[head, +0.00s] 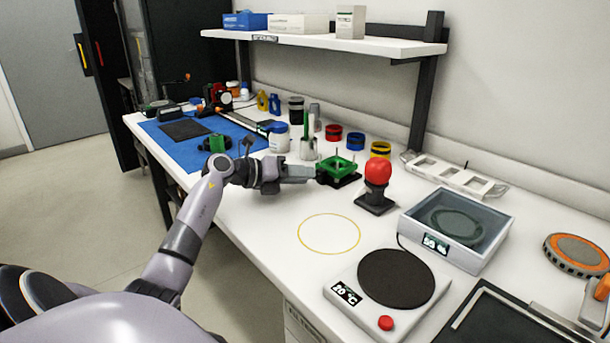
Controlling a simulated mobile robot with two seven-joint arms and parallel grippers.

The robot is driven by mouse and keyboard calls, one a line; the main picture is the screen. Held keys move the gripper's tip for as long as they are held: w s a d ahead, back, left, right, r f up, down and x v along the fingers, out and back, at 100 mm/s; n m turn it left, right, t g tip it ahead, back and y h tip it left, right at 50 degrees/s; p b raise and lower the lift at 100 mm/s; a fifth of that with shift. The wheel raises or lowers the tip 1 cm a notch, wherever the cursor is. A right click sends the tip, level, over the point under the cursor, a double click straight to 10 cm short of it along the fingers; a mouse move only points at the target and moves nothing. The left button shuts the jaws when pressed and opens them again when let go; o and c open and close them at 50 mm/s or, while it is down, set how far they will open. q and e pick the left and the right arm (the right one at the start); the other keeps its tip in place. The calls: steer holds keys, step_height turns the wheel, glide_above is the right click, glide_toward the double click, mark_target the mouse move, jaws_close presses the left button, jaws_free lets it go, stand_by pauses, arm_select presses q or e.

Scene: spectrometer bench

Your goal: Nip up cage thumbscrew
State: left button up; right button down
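My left arm reaches across from the left, and my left gripper (318,174) is at the frame's left side. Its fingertips are small and dark against the frame's edge, so I cannot tell whether they touch it or are open or shut. I cannot make out a thumbscrew; it may be hidden by the gripper. My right gripper is out of view.
A red-topped black stand (377,180) is close to the frame's right. Jars, including a red one (333,133), stand behind it. A hotplate (395,278) and a clear-lidded box (457,226) are at the front right. The bench inside the yellow ring (330,215) is clear.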

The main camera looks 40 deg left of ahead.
arm_select(q)
steer(key=shift+w+d+f, duration=0.2)
steer(key=shift+w+d, duration=0.05)
steer(key=shift+w, duration=0.35)
jaws_close()
